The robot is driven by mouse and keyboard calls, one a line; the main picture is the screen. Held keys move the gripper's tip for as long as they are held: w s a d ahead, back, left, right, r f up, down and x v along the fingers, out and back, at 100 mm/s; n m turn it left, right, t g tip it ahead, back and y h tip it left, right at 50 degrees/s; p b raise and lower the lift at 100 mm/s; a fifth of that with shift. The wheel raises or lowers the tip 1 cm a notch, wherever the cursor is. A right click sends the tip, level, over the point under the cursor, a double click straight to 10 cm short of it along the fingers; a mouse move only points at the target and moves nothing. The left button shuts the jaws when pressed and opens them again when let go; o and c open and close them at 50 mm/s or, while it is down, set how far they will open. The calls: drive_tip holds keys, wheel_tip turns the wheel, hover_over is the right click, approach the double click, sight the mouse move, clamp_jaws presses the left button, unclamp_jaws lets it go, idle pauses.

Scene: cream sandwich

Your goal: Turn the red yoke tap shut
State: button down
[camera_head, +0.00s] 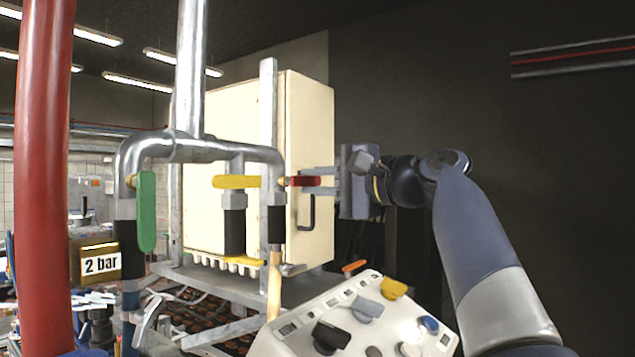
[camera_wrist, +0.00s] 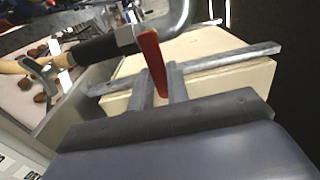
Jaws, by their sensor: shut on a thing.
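The red yoke tap handle (camera_head: 303,181) sits on the right-hand vertical branch of the metal pipework and sticks out to the right, looking crosswise to that branch. My gripper (camera_head: 316,181) reaches in from the right and is shut on the handle. In the wrist view the red handle (camera_wrist: 151,55) runs down between my two grey fingers, and its end shows between them. The pipe with its black sleeve (camera_wrist: 92,48) passes on the far side of the handle.
A yellow handle (camera_head: 235,182) is horizontal just left of the red one; a green handle (camera_head: 147,212) hangs vertical further left. A cream cabinet (camera_head: 310,135) stands close behind. A control panel (camera_head: 340,325) with knobs is below. A thick red pipe (camera_head: 43,180) is at far left.

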drive_tip(key=c, duration=1.4)
unclamp_jaws()
drive_tip(key=shift+o, duration=0.2)
drive_tip(key=b+v, duration=0.2)
drive_tip(key=v, duration=0.8)
drive_tip(key=shift+s+d+b, duration=0.3)
drive_tip(key=shift+w+a, duration=0.1)
drive_tip(key=p+x, duration=0.2)
drive_tip(key=x, duration=0.7)
drive_tip(key=shift+w+a+r, duration=0.1)
drive_tip(key=shift+w+a, duration=0.05)
drive_tip(key=shift+a, duration=0.05)
drive_tip(key=shift+w+a+p, duration=0.35)
drive_tip(key=shift+w+a, duration=0.05)
drive_tip(key=shift+a, duration=0.1)
drive_tip(key=shift+d, duration=0.1)
